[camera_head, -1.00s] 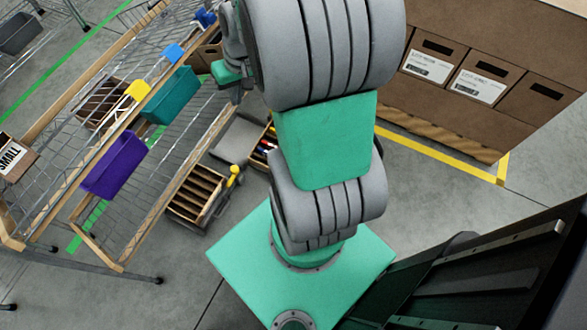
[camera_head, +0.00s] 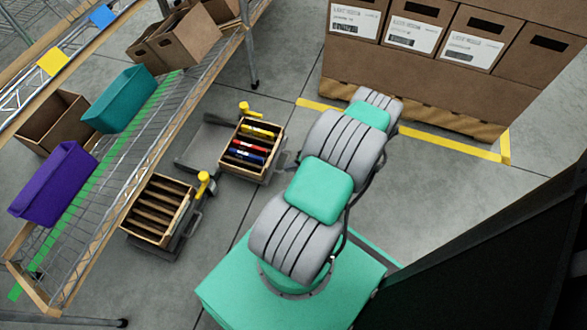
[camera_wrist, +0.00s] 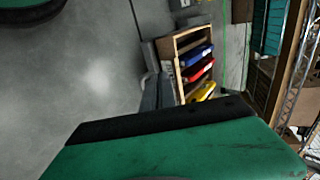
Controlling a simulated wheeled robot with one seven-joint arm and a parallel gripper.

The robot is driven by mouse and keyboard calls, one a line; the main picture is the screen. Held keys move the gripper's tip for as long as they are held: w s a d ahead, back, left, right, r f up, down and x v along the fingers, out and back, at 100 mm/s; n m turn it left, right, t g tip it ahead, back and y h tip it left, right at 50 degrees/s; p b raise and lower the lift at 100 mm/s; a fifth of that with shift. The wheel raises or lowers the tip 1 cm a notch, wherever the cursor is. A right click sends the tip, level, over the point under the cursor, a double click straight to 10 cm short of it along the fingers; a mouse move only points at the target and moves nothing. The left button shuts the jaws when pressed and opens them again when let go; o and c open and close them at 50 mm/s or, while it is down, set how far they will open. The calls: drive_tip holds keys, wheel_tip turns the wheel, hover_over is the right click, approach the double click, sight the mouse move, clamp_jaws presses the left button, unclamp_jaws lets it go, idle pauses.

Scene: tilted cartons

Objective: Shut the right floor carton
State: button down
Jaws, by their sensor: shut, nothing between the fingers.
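The right floor carton (camera_head: 237,172) stands on a tilted stand on the floor, left of my arm. Its top is open and several red, blue, yellow and dark items show inside. A yellow knob (camera_head: 244,108) stands at its back edge. The wrist view also shows the carton (camera_wrist: 176,47), upper middle, with its coloured items uncovered. My gripper (camera_wrist: 165,128) fills the bottom of the wrist view as a green body with a black edge. It is shut and empty, with a visible gap to the carton's inside. In the head view the gripper is hidden behind my arm.
The left floor carton (camera_head: 137,226), with empty slots and a yellow knob (camera_head: 203,178), stands nearer. A wire shelf (camera_head: 160,130) with purple (camera_head: 52,185) and teal (camera_head: 120,98) bins is at left. Brown cartons (camera_head: 430,85) stand behind yellow floor tape (camera_head: 440,142).

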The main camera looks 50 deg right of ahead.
sight(266, 167)
drive_tip(key=w+f, duration=0.1)
drive_tip(key=w, duration=0.1)
drive_tip(key=w+a+f+b, duration=0.1)
drive_tip(key=w, duration=0.1)
drive_tip(key=w+a+f+b, duration=0.1)
drive_tip(key=w, duration=0.1)
drive_tip(key=shift+w+a+f, duration=0.15)
drive_tip(key=shift+w+f, duration=0.05)
drive_tip(key=shift+w+a+r, duration=0.1)
drive_tip(key=shift+w, duration=0.25)
